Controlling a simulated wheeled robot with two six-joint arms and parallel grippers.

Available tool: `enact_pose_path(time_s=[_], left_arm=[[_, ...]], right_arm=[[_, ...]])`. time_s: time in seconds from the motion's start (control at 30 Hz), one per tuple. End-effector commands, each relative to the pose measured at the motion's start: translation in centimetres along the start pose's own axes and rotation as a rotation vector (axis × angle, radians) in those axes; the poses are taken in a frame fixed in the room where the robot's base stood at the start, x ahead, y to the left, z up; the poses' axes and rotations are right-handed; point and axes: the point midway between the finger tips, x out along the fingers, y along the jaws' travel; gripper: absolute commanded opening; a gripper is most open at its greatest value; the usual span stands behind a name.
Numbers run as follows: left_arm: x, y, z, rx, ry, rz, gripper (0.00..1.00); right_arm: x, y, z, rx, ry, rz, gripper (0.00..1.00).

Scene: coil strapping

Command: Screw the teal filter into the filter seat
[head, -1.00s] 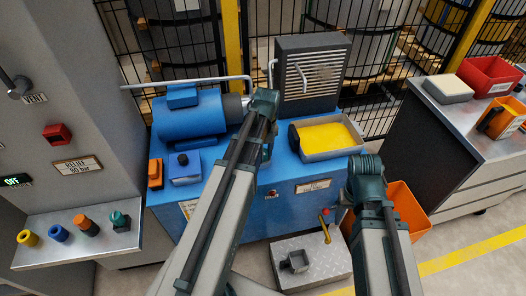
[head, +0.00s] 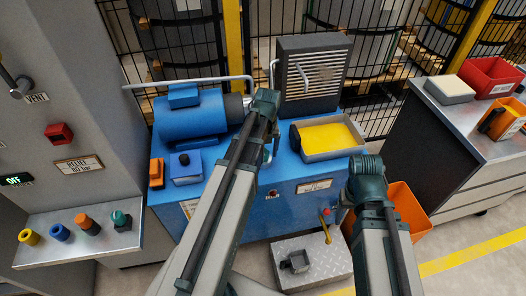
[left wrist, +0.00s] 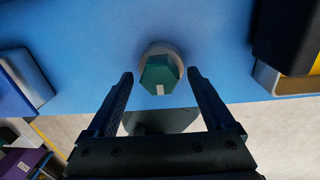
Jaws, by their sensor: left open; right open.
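The teal filter (left wrist: 160,74), with a hexagonal top and a small white mark, stands in a pale round seat (left wrist: 152,48) on the blue surface in the left wrist view. My left gripper (left wrist: 164,76) is open, with one finger on either side of the filter and gaps to both. In the head view the left arm reaches over the blue cabinet, and its wrist hides the filter and most of the seat. My right gripper (head: 368,192) is open and empty at the cabinet's front right; its fingertips are hardly visible.
A blue motor (head: 190,116), a grilled grey box (head: 312,75) and a yellow-filled tray (head: 328,137) sit on the blue cabinet (head: 240,215). A shelf (head: 75,246) with several coloured knobs is at left. An orange bin (head: 408,205) stands at right.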

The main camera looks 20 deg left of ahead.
Motion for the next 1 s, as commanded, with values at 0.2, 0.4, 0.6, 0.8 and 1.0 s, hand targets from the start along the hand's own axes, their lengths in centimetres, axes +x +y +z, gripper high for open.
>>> enact_pose_path(time_s=[0.2,0.4,0.6,0.8,1.0], left_arm=[[-1.6,0.0,0.0,0.0,0.0,0.0,0.87],[-4.1,0.0,0.0,0.0,0.0,0.0,0.87],[-7.2,0.1,0.0,0.0,0.0,0.0,0.87],[-10.2,0.1,0.0,0.0,0.0,0.001,0.87],[-12.9,0.1,0.0,0.0,0.0,0.001,0.87]], right_arm=[[-1.6,0.1,0.1,0.0,0.0,0.0,0.67],[-4.1,0.4,0.2,0.001,0.0,0.0,0.67],[-7.2,0.7,0.4,0.001,0.0,0.0,0.67],[-10.2,1.0,0.6,0.001,0.0,0.0,0.67],[-12.8,1.2,0.8,0.001,0.0,0.0,0.67]])
